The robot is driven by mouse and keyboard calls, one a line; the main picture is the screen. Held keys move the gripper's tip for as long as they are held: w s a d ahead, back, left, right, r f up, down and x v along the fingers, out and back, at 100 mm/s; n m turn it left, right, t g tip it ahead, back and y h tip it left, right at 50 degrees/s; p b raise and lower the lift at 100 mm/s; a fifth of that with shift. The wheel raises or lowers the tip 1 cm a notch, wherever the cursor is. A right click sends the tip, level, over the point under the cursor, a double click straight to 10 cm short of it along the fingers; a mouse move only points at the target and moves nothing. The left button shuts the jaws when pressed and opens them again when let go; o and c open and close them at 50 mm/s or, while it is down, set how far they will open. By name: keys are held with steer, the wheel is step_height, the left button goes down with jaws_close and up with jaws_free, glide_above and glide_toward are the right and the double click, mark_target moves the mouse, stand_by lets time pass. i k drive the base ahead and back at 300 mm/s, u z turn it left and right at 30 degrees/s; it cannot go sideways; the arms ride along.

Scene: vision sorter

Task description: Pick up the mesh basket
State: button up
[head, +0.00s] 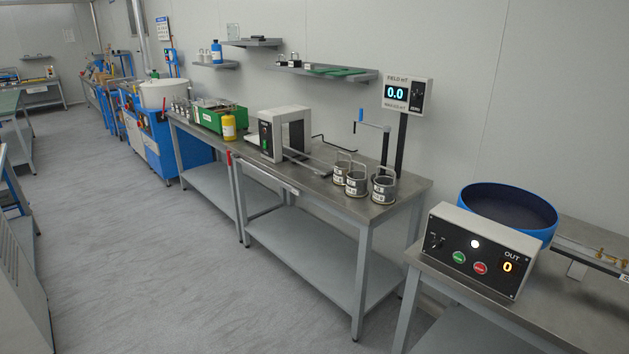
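Three small grey cylindrical containers with raised loop handles and white labels stand upright and close together on the steel bench. They look like mesh baskets, but the mesh is too small to make out. One basket (341,176) is at the left, one basket (356,186) is in the middle, and one basket (383,192) is at the right, near the bench's right end. I cannot tell which one the task means. My gripper is not in view.
A display on a post (404,94) rises behind the baskets. A control box (480,250) and blue bowl (508,210) stand right. The floor (150,270) is clear.

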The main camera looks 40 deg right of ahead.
mark_target(344, 166)
steer(key=z, duration=0.35)
steer(key=k, duration=0.1)
steer(key=z, duration=0.1)
steer(key=i, duration=1.75)
steer(key=u, duration=0.75)
steer(key=k, duration=0.9)
steer(key=u, duration=0.1)
